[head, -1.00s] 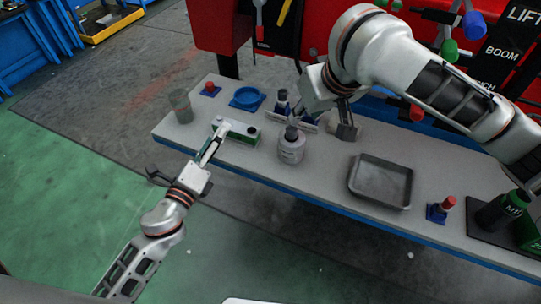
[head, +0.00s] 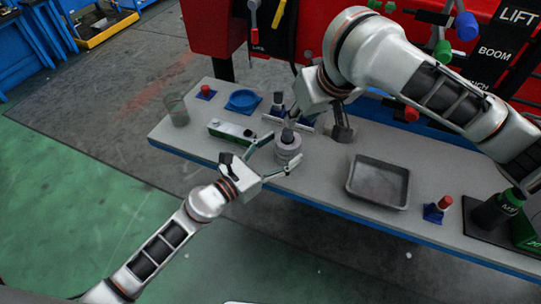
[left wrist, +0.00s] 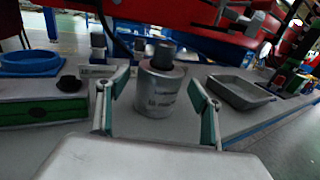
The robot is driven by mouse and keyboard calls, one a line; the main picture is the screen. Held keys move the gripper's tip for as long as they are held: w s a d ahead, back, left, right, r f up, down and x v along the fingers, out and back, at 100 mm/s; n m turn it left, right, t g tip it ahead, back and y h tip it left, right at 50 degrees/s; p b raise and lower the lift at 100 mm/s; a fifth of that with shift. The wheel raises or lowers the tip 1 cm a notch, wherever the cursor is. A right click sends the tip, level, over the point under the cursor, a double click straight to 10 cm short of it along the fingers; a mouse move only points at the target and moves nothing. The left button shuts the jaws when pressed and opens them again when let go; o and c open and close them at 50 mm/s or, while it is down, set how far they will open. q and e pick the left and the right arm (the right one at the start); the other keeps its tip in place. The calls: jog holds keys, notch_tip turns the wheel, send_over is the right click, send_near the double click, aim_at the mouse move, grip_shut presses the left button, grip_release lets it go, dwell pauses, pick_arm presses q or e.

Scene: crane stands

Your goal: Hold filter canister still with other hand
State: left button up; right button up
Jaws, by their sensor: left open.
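The filter canister (head: 288,152) is a pale grey cylinder with a dark top, standing upright near the bench's front edge. In the left wrist view the canister (left wrist: 160,92) shows a printed label and stands between the two fingers in the picture. My left gripper (head: 283,154) is open, its green-edged fingers spread to either side of the canister at its front. The left gripper (left wrist: 160,95) shows no clear contact with it. My right gripper (head: 318,118) hangs above and behind the canister, near its dark top. Its jaw opening is hard to make out.
A green-sided box (head: 230,131) lies left of the canister, with a blue dish (head: 243,99) behind it. A grey tray (head: 378,183) sits to the right. A red-topped piece on a blue base (head: 437,208) stands farther right. The bench front between canister and tray is clear.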

aim_at(290, 132)
pick_arm(q)
jog(key=shift+x, duration=1.5)
jog(key=c, duration=1.6)
pick_arm(e)
jog(key=shift+o, duration=0.6)
jog(key=shift+w+a+f+n+t+y, duration=0.1)
jog(key=shift+w+a+f+n+y, duration=0.45)
jog(key=shift+f, duration=1.05)
jog(key=shift+w+a+f+n+t+y, duration=0.15)
jog(key=shift+w+f+n+y, duration=0.25)
jog(key=shift+w+f+n, duration=0.85)
jog(key=shift+w+a+f+n+t+y, duration=0.1)
jog(key=shift+w+a+f+n+y, duration=0.3)
jog(key=shift+f, duration=1.55)
